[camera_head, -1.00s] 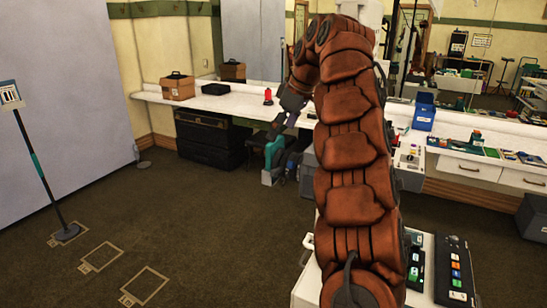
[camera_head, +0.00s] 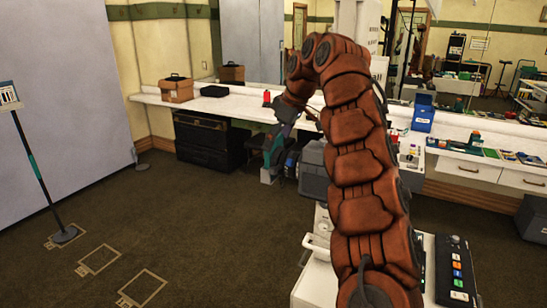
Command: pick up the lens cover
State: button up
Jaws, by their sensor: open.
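I cannot make out the lens cover for certain in this view. My gripper (camera_head: 278,176) hangs at the end of the bent brown arm, pointing down in front of the long white counter (camera_head: 236,107). Its jaws are open, and I see nothing held between them. It looks small and dark here, with teal parts, so fine detail is lost. A small red object (camera_head: 266,97) stands on the counter, close to the arm's bend in the picture. My arm covers the middle of the counter.
A cardboard box (camera_head: 176,91) and a black case (camera_head: 214,91) sit on the counter's left part. A dark cabinet (camera_head: 203,138) stands below. A blue box (camera_head: 423,116) and several small items lie at right. The carpet at left is mostly clear, with a pole stand (camera_head: 40,180).

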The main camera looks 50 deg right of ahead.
jog(key=shift+x, duration=1.55)
jog(key=shift+c, duration=0.4)
jog(key=c, duration=0.8)
jog(key=shift+o, duration=0.2)
jog(key=shift+w+r, duration=0.1)
jog(key=shift+r, duration=0.05)
